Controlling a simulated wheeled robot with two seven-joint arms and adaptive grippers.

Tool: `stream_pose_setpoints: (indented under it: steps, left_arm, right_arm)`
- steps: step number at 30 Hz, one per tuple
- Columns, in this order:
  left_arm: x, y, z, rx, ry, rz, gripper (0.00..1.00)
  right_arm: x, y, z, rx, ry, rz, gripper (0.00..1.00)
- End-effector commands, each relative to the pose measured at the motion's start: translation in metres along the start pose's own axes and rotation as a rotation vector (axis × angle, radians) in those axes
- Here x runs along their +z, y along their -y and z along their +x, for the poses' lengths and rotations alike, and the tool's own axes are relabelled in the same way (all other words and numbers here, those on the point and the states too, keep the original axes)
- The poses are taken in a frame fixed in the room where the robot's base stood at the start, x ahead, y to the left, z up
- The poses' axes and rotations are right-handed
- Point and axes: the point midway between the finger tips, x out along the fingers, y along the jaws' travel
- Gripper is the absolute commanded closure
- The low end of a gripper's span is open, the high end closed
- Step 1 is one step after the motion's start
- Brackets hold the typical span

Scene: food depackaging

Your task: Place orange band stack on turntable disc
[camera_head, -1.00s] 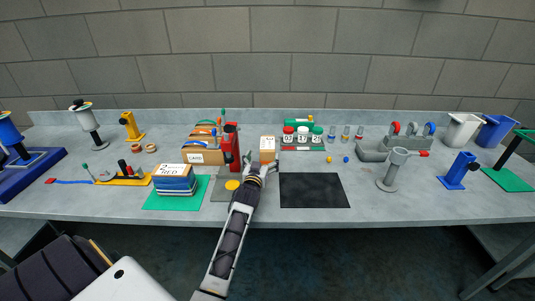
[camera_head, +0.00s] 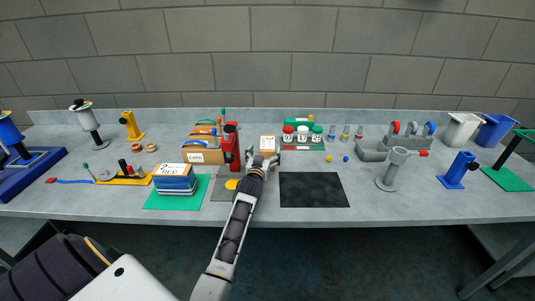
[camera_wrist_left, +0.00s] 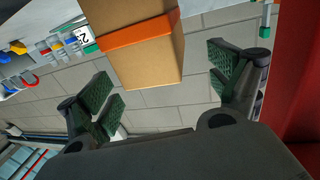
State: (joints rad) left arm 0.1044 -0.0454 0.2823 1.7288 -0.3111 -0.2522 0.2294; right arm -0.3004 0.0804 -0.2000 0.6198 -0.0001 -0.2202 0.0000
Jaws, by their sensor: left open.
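The orange band stack appears to be the tan box stack (camera_head: 267,143) near the middle of the table. In the left wrist view, the tan stack (camera_wrist_left: 155,62) has an orange band around it. My left gripper (camera_head: 263,160) is in front of it. Its open fingers (camera_wrist_left: 165,88) are spread to either side of the stack's near end, with gaps visible. A yellow disc (camera_head: 232,184) lies on a grey mat, partly covered by my left arm; I cannot tell whether it is the turntable disc. My right gripper is not in view.
A red stand (camera_head: 235,146) is close left of my left gripper. A "CARD" box (camera_head: 196,157) and "RED" stack (camera_head: 174,182) are farther left. A black mat (camera_head: 313,190) lies clear at front right.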

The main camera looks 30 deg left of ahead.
Motion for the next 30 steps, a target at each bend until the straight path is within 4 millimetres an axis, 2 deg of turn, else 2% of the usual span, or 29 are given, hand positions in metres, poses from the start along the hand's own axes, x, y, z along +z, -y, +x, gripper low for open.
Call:
stream_pose_setpoints:
  steps: [18,30]
  left_arm:
    - [-0.001,0.0,0.047,0.0,-0.001,0.0,0.09]
    - [0.0,0.0,0.051,0.0,0.0,0.0,0.09]
  right_arm:
    - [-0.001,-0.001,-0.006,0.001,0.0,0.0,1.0]
    - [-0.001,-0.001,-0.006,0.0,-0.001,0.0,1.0]
